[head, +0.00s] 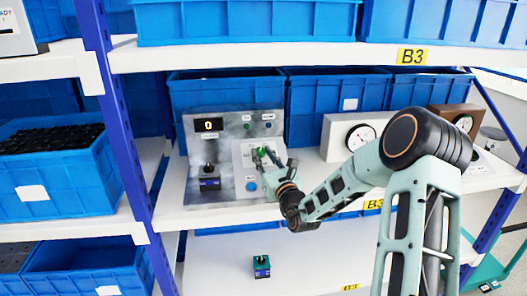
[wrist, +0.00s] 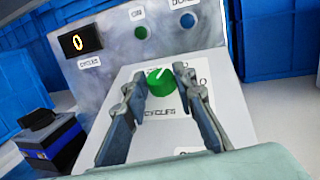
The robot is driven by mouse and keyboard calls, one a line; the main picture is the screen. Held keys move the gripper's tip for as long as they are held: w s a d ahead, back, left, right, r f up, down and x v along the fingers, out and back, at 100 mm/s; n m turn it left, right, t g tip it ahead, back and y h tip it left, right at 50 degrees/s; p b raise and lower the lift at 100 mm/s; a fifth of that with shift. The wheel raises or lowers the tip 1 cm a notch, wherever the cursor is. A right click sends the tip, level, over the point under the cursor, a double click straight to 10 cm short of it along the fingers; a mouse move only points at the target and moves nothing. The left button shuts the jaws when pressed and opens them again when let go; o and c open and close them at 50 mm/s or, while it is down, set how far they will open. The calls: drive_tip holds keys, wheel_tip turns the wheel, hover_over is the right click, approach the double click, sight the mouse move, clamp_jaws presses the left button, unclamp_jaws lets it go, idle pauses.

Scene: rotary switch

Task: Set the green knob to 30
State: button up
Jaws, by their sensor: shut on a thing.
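The green knob (wrist: 161,81) sits on a white plate marked CYCLES on a sloped grey panel (head: 185,133). A white pointer line on the knob tilts up and to the right in the wrist view. My gripper (wrist: 164,85) has a finger on each side of the knob and is shut on it. In the head view my gripper (head: 266,158) reaches the panel from the right, and the knob is mostly hidden by the fingers. The display (wrist: 81,42) above left of the knob reads 0. The scale numbers around the knob are mostly covered by the fingers.
A blue-and-black device (head: 209,178) stands at the panel's left. Green and blue buttons (wrist: 187,20) sit above the knob. White and brown gauge boxes (head: 349,134) stand to the right on the shelf, with blue bins (head: 340,95) behind. A small green-and-black device (head: 261,267) lies on the lower shelf.

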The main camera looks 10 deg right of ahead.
drive_tip(key=shift+a+r+m+h+p, duration=0.2)
drive_tip(key=shift+m+h+p, duration=0.5)
drive_tip(key=shift+p, duration=1.45)
drive_tip(key=shift+f+m+h+p, duration=0.2)
drive_tip(key=shift+m+h+p, duration=0.25)
drive_tip(key=shift+p, duration=0.95)
drive_tip(key=o, duration=1.1)
drive_tip(key=shift+o, duration=0.3)
drive_tip(key=s, duration=0.4)
drive_tip(key=s+f, duration=0.1)
drive_tip(key=s, duration=0.3)
drive_tip(key=s+d, duration=0.1)
drive_tip(key=s, duration=0.3)
drive_tip(key=shift+f, duration=0.25)
